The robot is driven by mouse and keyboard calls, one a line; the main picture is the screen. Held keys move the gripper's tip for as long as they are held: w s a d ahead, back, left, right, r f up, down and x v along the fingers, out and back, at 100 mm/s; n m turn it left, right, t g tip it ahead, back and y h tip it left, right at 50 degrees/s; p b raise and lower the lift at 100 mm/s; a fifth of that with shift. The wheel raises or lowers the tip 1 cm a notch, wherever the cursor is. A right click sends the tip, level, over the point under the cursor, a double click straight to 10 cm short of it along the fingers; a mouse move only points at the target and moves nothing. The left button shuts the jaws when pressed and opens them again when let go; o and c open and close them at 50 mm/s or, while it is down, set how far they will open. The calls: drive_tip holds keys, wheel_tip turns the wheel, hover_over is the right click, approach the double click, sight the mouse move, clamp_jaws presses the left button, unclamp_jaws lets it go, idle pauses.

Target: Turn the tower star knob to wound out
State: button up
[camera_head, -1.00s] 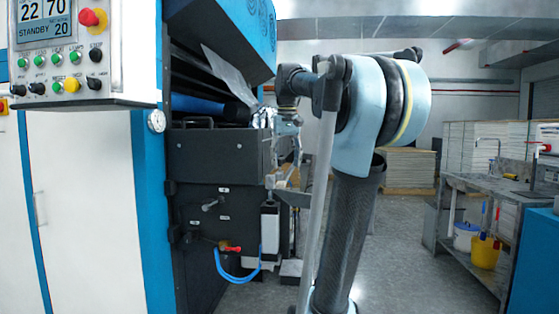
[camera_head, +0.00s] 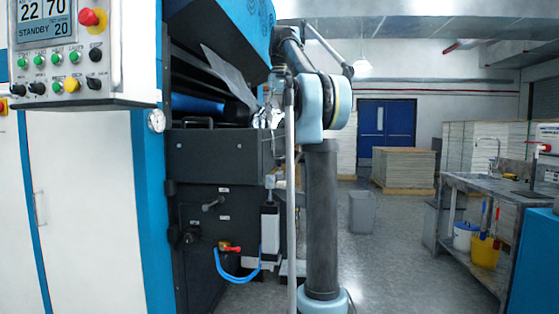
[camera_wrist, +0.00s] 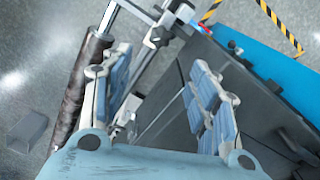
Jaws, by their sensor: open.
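In the wrist view my gripper (camera_wrist: 162,65) is open, its two pale-blue padded fingers wide apart with nothing held between them. Below and between the fingers are the dark machine housing (camera_wrist: 165,115) and a small metallic part (camera_wrist: 126,118). In the head view my arm stands upright just right of the dark machine end (camera_head: 215,155), and the gripper is hidden or too unclear to pick out. The white cylinder unit (camera_head: 270,225) on the machine's end is partly visible left of my arm.
A control panel (camera_head: 75,50) is at the upper left. A red-handled valve (camera_head: 230,249) with a blue hose (camera_head: 232,277) sits low on the machine. A grey bin (camera_head: 362,212) and stacked sheets (camera_head: 404,168) stand behind; a steel bench (camera_head: 490,195) is right. Floor between is open.

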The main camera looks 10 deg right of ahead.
sight(280, 162)
wheel_tip(280, 162, down, 17)
drive_tip(key=shift+r, duration=0.2)
idle(0.5)
drive_tip(key=c, duration=1.1)
